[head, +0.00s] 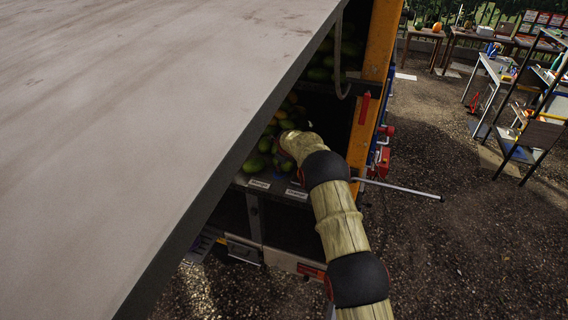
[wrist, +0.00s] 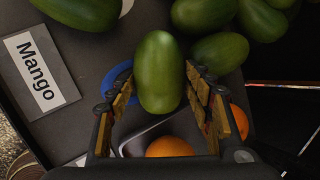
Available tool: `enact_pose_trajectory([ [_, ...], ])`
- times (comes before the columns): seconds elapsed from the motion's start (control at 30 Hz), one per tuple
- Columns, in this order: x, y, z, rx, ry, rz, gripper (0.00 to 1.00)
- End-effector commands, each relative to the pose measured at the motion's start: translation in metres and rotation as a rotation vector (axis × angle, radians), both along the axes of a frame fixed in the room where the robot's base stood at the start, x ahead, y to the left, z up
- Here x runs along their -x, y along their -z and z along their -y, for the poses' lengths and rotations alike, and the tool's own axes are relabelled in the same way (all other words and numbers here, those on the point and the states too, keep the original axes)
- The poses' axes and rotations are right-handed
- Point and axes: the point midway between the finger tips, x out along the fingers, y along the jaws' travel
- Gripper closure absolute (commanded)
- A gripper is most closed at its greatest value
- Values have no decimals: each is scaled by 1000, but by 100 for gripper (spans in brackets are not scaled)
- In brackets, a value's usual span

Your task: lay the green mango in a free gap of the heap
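A green mango (wrist: 160,72) is between the two fingers of my gripper (wrist: 160,80) in the wrist view, with both fingertips close against its sides. My gripper looks shut on it. More green mangoes (wrist: 217,52) lie just beyond and to the right, and one lies at the upper left by the label. In the head view the heap (head: 268,143) lies on a shelf in the truck's side. My arm reaches in there and hides the gripper and the held mango.
A white "Mango" label (wrist: 41,70) is on the dark shelf edge. A large grey panel (head: 150,110) covers the left of the head view. An orange post (head: 373,80) stands right of the opening.

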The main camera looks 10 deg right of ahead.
Motion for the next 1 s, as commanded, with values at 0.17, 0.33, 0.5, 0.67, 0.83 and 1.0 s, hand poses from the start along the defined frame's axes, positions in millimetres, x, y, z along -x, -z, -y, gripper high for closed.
enact_pose_trajectory([
  [0.17, 0, -1, 0, 0, 0, 1, 37],
  [0.33, 0, -1, 0, 0, 0, 0, 34],
  [0.5, 0, -1, 0, 0, 0, 0, 34],
  [0.67, 0, -7, 0, 0, 0, 0, 34],
  [0.83, 8, -23, -1, 0, 0, 3, 34],
  [1.0, 22, -44, -3, 0, 0, 3, 34],
])
